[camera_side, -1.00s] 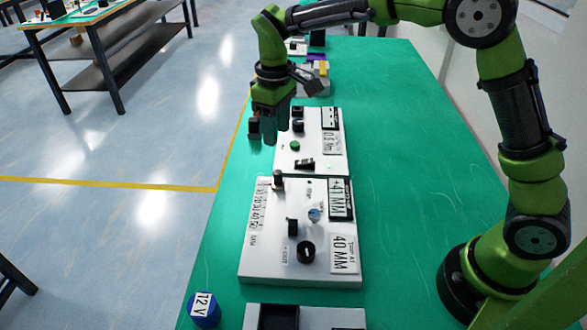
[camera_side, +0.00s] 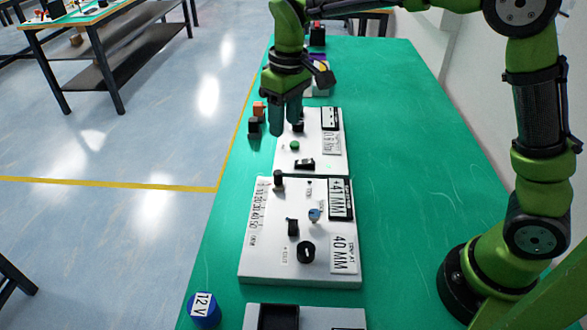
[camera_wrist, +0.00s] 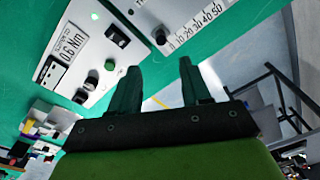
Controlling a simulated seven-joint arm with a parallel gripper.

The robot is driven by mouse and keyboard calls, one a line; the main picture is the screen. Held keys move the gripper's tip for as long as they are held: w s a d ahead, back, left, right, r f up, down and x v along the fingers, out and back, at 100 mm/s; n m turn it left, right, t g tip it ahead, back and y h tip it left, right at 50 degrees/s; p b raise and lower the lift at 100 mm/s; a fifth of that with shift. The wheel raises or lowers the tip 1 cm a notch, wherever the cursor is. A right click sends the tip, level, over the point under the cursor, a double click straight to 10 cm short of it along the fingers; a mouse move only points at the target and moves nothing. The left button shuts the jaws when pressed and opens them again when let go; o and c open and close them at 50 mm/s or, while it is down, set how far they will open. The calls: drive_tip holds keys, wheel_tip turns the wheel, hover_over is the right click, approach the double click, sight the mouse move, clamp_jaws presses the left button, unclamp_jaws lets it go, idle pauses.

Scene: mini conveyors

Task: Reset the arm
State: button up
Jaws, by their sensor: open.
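My gripper (camera_side: 285,116) is above the far white panel (camera_side: 312,158), at its upper left part, with its fingers pointing down. In the wrist view, my gripper (camera_wrist: 158,80) shows two dark fingers spread apart with nothing between them. The far panel carries a green button, black knobs, a switch and a "0.6 Nm" label; it also shows in the wrist view (camera_wrist: 78,32). Part of the far panel is hidden behind the fingers in the side view.
A larger white panel (camera_side: 270,262) with "41 MM" and "40 MM" labels stands nearer. A blue "12 V" cylinder (camera_side: 204,312) sits at the front left. Small black and orange blocks (camera_side: 255,126) lie left of the far panel. The green table's right side (camera_side: 400,130) is clear.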

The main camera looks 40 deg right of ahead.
drive_tip(key=s+d+r+m+t, duration=0.1)
drive_tip(key=s+d+m+t, duration=0.1)
drive_tip(key=s, duration=0.5)
drive_tip(key=s+d+r+m+t+y, duration=0.1)
drive_tip(key=s+d+r+m+t, duration=0.1)
drive_tip(key=s, duration=0.4)
drive_tip(key=s+d+r+m+t, duration=0.2)
drive_tip(key=s+d, duration=0.1)
drive_tip(key=s, duration=0.4)
drive_tip(key=shift+s+d+m+t+y, duration=0.3)
drive_tip(key=shift+d+m, duration=0.1)
